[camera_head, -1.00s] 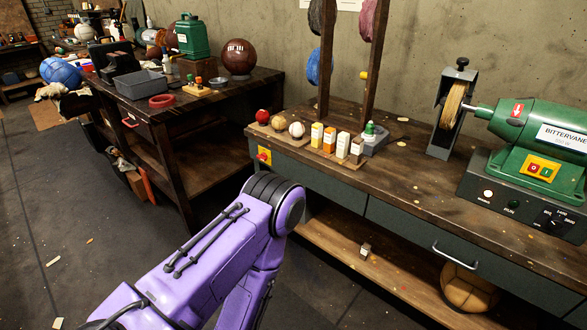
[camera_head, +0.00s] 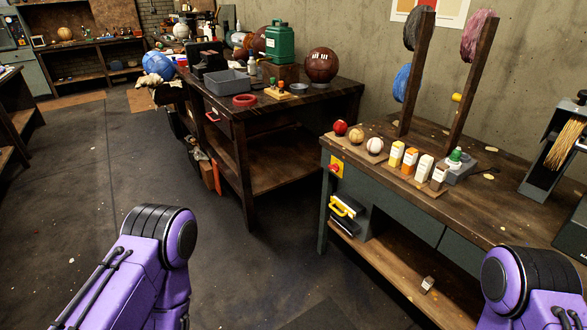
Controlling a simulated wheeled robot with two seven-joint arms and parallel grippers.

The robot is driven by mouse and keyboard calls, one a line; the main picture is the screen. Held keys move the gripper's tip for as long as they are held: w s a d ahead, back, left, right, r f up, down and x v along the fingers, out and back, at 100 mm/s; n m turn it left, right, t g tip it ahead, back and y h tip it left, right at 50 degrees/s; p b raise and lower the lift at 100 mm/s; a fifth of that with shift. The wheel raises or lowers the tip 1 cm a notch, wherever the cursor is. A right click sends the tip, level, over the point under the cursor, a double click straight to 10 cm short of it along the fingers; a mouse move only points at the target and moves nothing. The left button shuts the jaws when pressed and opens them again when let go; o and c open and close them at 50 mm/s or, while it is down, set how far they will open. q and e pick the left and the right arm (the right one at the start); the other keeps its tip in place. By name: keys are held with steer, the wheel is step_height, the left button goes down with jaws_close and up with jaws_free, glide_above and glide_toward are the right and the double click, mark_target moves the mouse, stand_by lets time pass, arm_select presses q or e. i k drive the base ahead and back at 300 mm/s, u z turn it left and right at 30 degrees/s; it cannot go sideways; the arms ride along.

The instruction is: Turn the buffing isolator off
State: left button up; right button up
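A red knob on a yellow plate (camera_head: 336,167) sits on the left end of the workbench, just below the top. It looks like a rotary isolator switch; its setting is too small to read. Below it is a dark box with a yellow handle (camera_head: 343,207). Which of the two is the buffing isolator cannot be told for sure. Purple links of my left and right arms show at the lower left and lower right. Both grippers are out of the picture, and no part of my arms covers the knob.
The workbench (camera_head: 480,213) carries balls, small cartons and two upright posts. A buffing wheel housing (camera_head: 553,150) stands at its right, partly cut off. A second dark table (camera_head: 335,92) stands behind to the left. The floor (camera_head: 265,265) before the bench end is clear.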

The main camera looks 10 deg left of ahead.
mark_target(335, 168)
steer(key=u, duration=0.6)
steer(key=i, duration=0.55)
steer(key=u, duration=0.8)
steer(key=i, duration=0.85)
steer(key=z, duration=0.6)
steer(key=i, duration=0.7)
steer(key=z, duration=0.7)
